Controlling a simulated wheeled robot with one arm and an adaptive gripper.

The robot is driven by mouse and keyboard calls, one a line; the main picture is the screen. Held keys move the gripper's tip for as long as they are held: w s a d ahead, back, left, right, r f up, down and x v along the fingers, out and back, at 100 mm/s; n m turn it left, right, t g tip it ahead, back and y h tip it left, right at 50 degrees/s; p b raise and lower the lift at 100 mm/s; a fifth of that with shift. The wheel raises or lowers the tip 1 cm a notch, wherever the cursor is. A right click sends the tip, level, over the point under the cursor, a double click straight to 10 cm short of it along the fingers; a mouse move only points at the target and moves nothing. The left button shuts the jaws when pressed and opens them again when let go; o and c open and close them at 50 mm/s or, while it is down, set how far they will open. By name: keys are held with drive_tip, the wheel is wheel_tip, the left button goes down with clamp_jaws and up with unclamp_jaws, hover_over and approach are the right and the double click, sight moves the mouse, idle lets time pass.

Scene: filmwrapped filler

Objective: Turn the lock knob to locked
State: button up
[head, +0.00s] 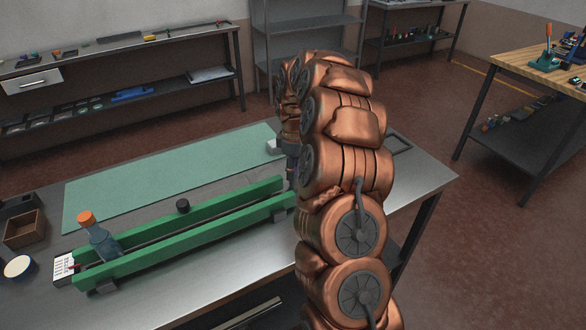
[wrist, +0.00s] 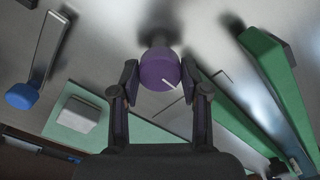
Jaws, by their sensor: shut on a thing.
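The lock knob (wrist: 158,69) is a purple round knob with a white pointer line on its face, seen in the wrist view. The line slants toward the lower right. A dark shaft or base shows behind the knob against the grey metal surface. My gripper (wrist: 164,84) has one dark finger on each side of the knob and is shut on it. No lock marks can be made out around the knob. In the head view my copper-coloured arm hides the knob and most of the gripper.
A long green rail fixture (head: 190,243) lies on the metal bench (head: 425,178), with a black knob (head: 182,205) beside it. A green mat (head: 160,180) lies behind. A blue-ended lever (wrist: 22,96) is left of my gripper.

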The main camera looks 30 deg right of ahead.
drive_tip(key=c, duration=0.4)
drive_tip(key=shift+f+b, duration=0.1)
drive_tip(key=shift+b, duration=0.35)
drive_tip(key=m+b, duration=0.3)
drive_tip(key=shift+f, duration=0.25)
drive_tip(key=m+b, duration=0.4)
drive_tip(key=b, duration=0.1)
drive_tip(key=shift+r+m, duration=0.1)
drive_tip(key=shift+m, duration=0.2)
drive_tip(key=m+b, duration=0.3)
drive_tip(key=m, duration=0.2)
drive_tip(key=shift+r+b, duration=0.1)
drive_tip(key=shift+b, duration=0.3)
drive_tip(key=m+b, duration=0.2)
drive_tip(key=m, duration=0.3)
drive_tip(key=shift+r, duration=0.15)
drive_tip(key=shift+m, duration=0.3)
